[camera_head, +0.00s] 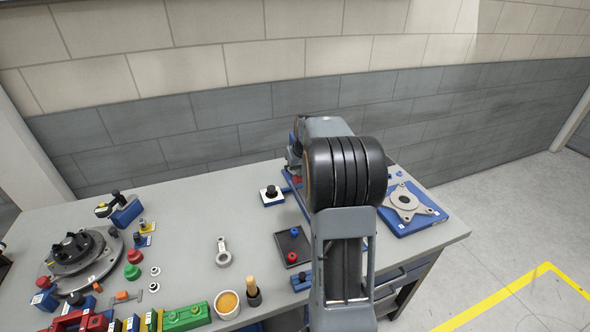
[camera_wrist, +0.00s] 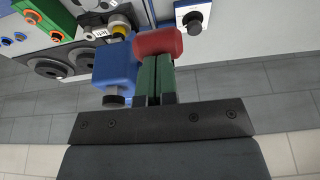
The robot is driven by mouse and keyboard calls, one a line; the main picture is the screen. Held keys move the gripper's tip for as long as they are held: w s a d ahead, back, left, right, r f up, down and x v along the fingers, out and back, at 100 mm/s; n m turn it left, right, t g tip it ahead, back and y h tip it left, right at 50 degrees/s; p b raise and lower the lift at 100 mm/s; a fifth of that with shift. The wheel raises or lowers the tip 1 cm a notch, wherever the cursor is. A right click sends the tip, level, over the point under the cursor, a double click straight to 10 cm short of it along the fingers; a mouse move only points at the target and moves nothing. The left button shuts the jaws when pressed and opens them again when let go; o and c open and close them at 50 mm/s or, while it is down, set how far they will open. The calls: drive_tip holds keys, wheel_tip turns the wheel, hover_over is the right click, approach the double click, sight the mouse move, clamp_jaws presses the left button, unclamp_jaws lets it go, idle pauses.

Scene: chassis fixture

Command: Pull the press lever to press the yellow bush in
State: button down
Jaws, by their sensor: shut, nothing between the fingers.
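In the wrist view my gripper (camera_wrist: 158,62) shows as two green fingers closed side by side, with nothing between them. A red rounded handle (camera_wrist: 157,42), apparently the press lever's grip, lies right at the fingertips; I cannot tell whether they touch it. A blue block (camera_wrist: 115,68) with a dark knob stands just left of the fingers. A yellow ring (camera_wrist: 121,24), possibly the yellow bush, shows beyond the blue block; how deep it sits cannot be told. In the head view my arm hides the gripper and most of the press.
The workbench (camera_head: 190,215) carries a black tray (camera_head: 292,247) with small red and blue knobs, a blue plate with a grey flange (camera_head: 405,202) at the right, and a round black fixture (camera_head: 80,255) at the left. A grey block wall stands close behind.

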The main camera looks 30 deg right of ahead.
sight(301, 179)
drive_tip(key=shift+w+f, duration=0.1)
drive_tip(key=shift+f, duration=0.2)
drive_tip(key=shift+f+b, duration=0.6)
drive_tip(key=shift+b, duration=0.1)
drive_tip(key=shift+f, duration=0.2)
idle(0.3)
drive_tip(key=shift+s+f+b, duration=0.25)
drive_tip(key=shift+f+b, duration=0.45)
drive_tip(key=shift+f, duration=0.15)
drive_tip(key=shift+s+a+f+b, duration=0.1)
drive_tip(key=shift+s+f+b, duration=0.05)
drive_tip(key=shift+f+b, duration=0.6)
idle(0.3)
